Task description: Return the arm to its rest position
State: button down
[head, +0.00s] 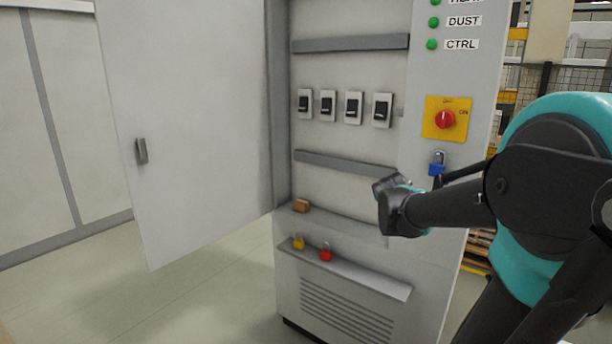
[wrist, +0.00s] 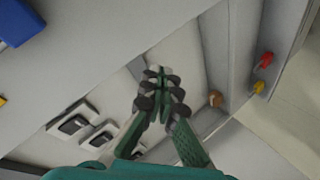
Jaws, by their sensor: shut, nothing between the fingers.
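My gripper (wrist: 160,85) is shut and empty in the wrist view, its fingertips meeting in front of the cabinet's inside. In the head view my gripper (head: 384,190) is in front of the right part of the open electrical cabinet (head: 345,70), left of and a little below the blue padlock (head: 437,168). My arm comes in from the right edge. The padlock hangs below the red rotary switch (head: 445,119) on its yellow plate. A blue padlock (wrist: 20,22) also shows at the upper left of the wrist view.
The cabinet door (head: 190,120) stands open on the left. Several black breakers (head: 328,105) sit in a row inside. A brown block (head: 301,205) lies on a shelf. Yellow (head: 298,243) and red (head: 326,254) padlocks are on the lower ledge (head: 370,279). Floor at left is clear.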

jog(key=s+a+f+m+g+y, duration=0.2)
jog(key=s+a+f+m+g, duration=0.1)
jog(key=s+f, duration=0.9)
jog(key=s+a+f+m+g+y, duration=0.2)
jog(key=s+a+f+m+g, duration=0.1)
jog(key=s+f, duration=0.9)
jog(key=s+a+g, duration=0.1)
jog(key=s+g, duration=0.1)
jog(key=s, duration=0.1)
jog(key=shift+s+a+f, duration=0.15)
jog(key=shift+s+a, duration=0.25)
